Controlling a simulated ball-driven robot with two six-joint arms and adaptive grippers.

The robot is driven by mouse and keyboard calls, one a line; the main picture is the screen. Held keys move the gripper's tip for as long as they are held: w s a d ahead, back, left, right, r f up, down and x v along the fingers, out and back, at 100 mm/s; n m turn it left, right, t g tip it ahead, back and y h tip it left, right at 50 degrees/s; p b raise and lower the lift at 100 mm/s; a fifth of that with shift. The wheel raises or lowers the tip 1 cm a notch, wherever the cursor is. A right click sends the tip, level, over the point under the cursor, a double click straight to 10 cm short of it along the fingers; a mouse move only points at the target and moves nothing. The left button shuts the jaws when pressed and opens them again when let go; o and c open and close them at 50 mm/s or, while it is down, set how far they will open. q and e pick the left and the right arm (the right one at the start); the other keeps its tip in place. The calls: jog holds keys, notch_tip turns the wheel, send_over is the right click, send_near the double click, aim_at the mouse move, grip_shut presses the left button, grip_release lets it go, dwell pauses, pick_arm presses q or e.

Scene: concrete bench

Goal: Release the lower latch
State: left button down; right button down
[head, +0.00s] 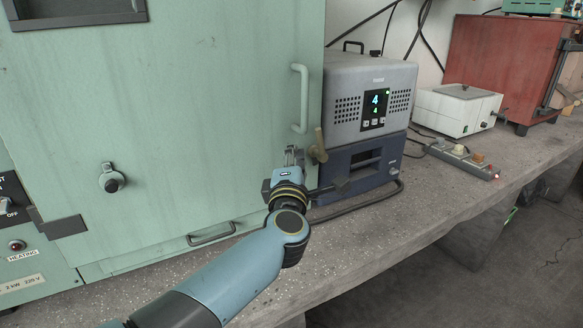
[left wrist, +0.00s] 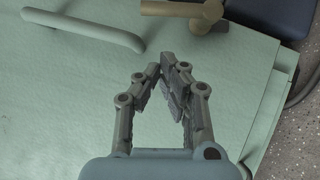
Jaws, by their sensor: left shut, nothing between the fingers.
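A brass-coloured latch (head: 319,146) sits at the right edge of the large pale green cabinet door (head: 220,90), below the door's pale bar handle (head: 299,98). My left gripper (head: 294,154) is in front of the door, just left of the latch. In the left wrist view the gripper (left wrist: 168,66) is shut and empty, its fingers pointing toward the latch (left wrist: 200,12) at the top. A gap shows between fingertips and latch there. The bar handle (left wrist: 85,27) lies at upper left. My right gripper is not in view.
A grey and blue instrument (head: 370,100) with a lit display stands close right of the door. A white box (head: 456,108), a power strip (head: 465,160) and a red cabinet (head: 505,65) stand farther right. The concrete bench front (head: 400,235) is mostly clear.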

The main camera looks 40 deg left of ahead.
pick_arm(q)
jog(key=w, duration=0.2)
jog(key=w+d, duration=0.1)
jog(key=shift+w+r, duration=0.2)
jog(key=shift+r, duration=0.2)
jog(key=w+p, duration=0.1)
jog(key=p, duration=0.1)
jog(key=r+m+p, duration=0.1)
jog(key=p, duration=0.2)
jog(key=shift+w+d+r+h, duration=0.2)
jog(key=shift+w+r+h, duration=0.1)
jog(key=shift+w, duration=0.05)
send_near(307, 146)
jog(key=shift+g, duration=0.3)
jog(key=d+r, duration=0.1)
jog(key=s+d+r, duration=0.2)
jog(key=r, duration=0.1)
jog(key=shift+r, duration=0.1)
